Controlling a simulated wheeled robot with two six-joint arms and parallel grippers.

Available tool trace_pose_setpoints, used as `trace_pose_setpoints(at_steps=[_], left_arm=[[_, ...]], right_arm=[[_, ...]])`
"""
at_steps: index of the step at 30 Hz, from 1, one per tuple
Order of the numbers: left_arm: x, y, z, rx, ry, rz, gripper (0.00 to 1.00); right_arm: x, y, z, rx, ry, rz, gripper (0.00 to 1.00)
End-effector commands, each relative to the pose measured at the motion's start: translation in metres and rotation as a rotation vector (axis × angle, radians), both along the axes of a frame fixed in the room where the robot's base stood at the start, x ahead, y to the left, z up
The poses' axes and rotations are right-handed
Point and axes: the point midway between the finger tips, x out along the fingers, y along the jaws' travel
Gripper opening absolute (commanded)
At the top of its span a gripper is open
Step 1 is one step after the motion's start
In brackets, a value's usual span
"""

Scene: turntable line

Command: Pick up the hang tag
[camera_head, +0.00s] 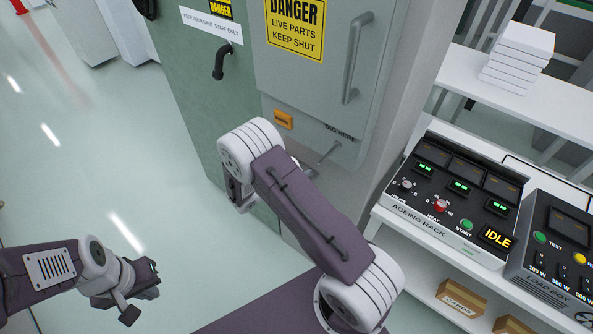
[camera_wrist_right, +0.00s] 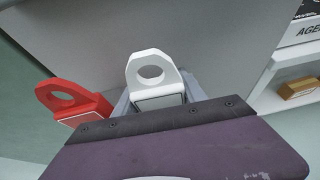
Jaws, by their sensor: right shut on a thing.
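A white tag (camera_wrist_right: 150,80) with a round hole shows in the right wrist view, between the pale grey fingers of my right gripper (camera_wrist_right: 158,93). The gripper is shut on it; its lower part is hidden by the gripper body. A red tag (camera_wrist_right: 75,102) with a similar hole lies just to the left, partly hidden by the gripper body. In the head view my right gripper (camera_head: 238,192) is mostly hidden by its own wrist, close to the grey cabinet. My left gripper (camera_head: 140,288) is low at the left, away from everything; its jaws are unclear.
The grey cabinet (camera_head: 318,85) has a handle, a "TAG HERE" label and a small orange box (camera_head: 284,119). At right a bench holds the ageing rack (camera_head: 445,195) and load box (camera_head: 560,245). White boxes (camera_head: 518,55) are stacked behind. Floor at left is clear.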

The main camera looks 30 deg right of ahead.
Motion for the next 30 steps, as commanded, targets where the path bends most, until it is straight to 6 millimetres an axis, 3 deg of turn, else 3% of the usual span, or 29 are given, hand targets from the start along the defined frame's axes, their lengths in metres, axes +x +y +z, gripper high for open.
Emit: trace_pose_setpoints(at_steps=[5, 14, 23, 30], left_arm=[[0.0, 0.0, -0.002, 0.0, 0.0, 0.0, 0.0], [0.0, 0.0, 0.0, 0.0, 0.0, 0.0, 0.0], [0.0, 0.0, -0.007, 0.0, 0.0, 0.0, 0.0], [0.0, 0.0, -0.013, 0.0, 0.0, 0.0, 0.0]], right_arm=[[-0.001, 0.003, 0.016, 0.0, -0.003, 0.0, 0.09], [-0.001, 0.003, 0.071, 0.001, -0.005, 0.0, 0.09], [-0.025, 0.066, 0.068, -0.001, -0.001, 0.007, 0.09], [-0.055, 0.135, 0.068, -0.001, -0.001, 0.007, 0.09]])
